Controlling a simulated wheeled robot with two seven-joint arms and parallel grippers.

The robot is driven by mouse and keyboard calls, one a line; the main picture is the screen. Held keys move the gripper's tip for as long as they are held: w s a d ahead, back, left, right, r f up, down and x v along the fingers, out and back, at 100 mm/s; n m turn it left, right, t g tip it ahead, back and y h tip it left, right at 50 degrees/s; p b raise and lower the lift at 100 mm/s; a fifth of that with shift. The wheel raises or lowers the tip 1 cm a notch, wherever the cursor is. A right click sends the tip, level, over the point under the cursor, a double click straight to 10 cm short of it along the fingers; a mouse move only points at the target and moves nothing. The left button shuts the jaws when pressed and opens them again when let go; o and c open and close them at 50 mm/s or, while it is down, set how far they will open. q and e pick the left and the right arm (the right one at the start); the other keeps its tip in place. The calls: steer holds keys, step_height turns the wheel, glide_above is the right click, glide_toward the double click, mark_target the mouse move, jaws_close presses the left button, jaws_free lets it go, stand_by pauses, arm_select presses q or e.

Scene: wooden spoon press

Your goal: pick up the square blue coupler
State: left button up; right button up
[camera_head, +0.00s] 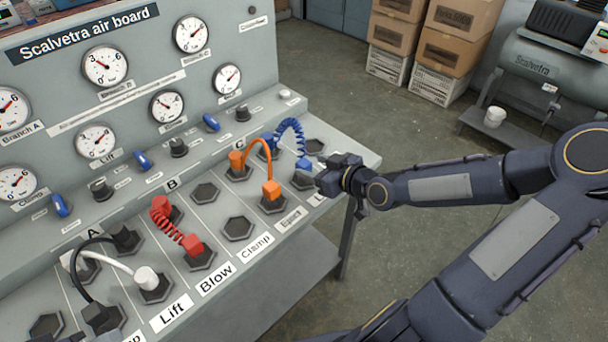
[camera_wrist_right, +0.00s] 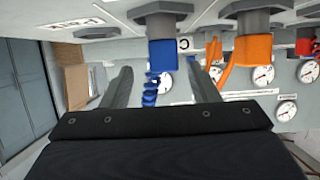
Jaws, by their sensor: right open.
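The square blue coupler (camera_head: 303,163) sits on a hexagonal socket near the right end of the board's sloping panel, on the lower end of a coiled blue hose (camera_head: 291,127). My right gripper (camera_head: 325,174) is open and empty just right of it, low over the panel's edge. In the right wrist view, the blue coupler (camera_wrist_right: 162,56) shows upside down under its socket, between the two finger lines (camera_wrist_right: 162,88) and beyond them. I see no contact. My left gripper is not clearly in view.
An orange coupler (camera_head: 271,190) stands close by, left of the blue one, with an orange hose arching up. A red coupler (camera_head: 193,245) and white and black hoses lie further left. Open floor lies right of the board.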

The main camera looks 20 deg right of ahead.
mark_target(299, 163)
steer(key=x, duration=0.1)
steer(key=b+x, duration=0.1)
steer(key=x, duration=0.1)
steer(key=b+x, duration=0.1)
steer(key=x, duration=0.1)
steer(key=shift+a, duration=0.3)
steer(key=shift+w+f, duration=0.15)
steer(key=shift+w, duration=0.15)
steer(key=c, duration=1.1)
